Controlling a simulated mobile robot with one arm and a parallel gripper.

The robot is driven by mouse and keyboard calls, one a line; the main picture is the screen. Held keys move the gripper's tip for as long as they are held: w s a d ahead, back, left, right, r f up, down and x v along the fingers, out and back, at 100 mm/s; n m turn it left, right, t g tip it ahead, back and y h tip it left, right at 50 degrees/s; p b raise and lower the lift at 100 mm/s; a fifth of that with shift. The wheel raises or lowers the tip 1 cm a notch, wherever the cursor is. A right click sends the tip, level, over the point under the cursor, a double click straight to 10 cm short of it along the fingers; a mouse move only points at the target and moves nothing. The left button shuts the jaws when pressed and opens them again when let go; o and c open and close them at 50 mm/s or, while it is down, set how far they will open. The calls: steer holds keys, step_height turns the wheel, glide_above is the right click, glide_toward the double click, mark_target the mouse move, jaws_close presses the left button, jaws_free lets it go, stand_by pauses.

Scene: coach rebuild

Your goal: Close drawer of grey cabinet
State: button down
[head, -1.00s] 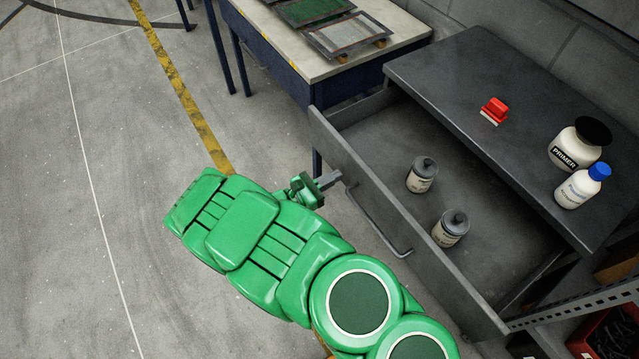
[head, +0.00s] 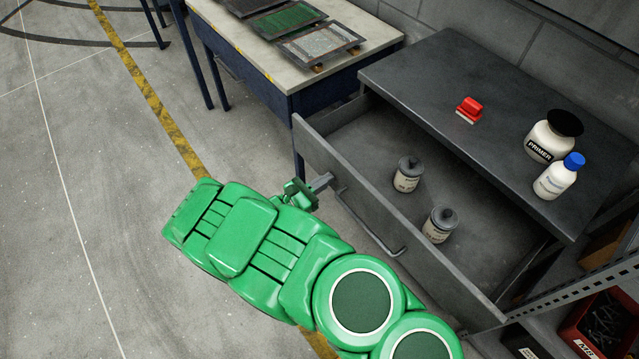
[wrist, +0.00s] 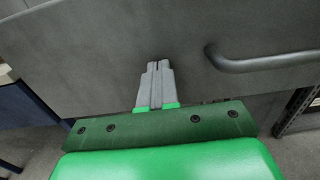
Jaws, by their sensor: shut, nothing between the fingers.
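The grey cabinet (head: 440,75) stands at the right in the head view, with its drawer (head: 335,165) pulled out. Two grey-capped bottles, one (head: 408,175) farther back and one (head: 440,224) nearer, stand upright inside the drawer. A bar handle (head: 372,228) runs along the drawer front; it also shows in the wrist view (wrist: 265,63). My gripper (head: 328,180) is shut and empty, at the drawer front left of the handle. In the wrist view its fingertips (wrist: 158,66) are at the front panel; I cannot tell if they touch.
On the cabinet top are a red brush-like block (head: 469,110), a primer bottle (head: 553,137) and a blue-capped bottle (head: 559,177). A workbench (head: 290,75) with framed panels stands left of the cabinet. A red bin (head: 603,325) sits lower right. The floor at left is clear.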

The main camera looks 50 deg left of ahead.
steer(key=w, duration=2.5)
steer(key=shift+w, duration=0.1)
steer(key=shift+w+r, duration=0.15)
steer(key=shift+w, duration=0.2)
steer(key=shift+w+d, duration=0.1)
steer(key=shift+w, duration=0.05)
glide_above(355, 161)
steer(key=s+d, duration=0.3)
steer(key=shift+s+a, duration=0.1)
steer(key=shift+a, duration=0.05)
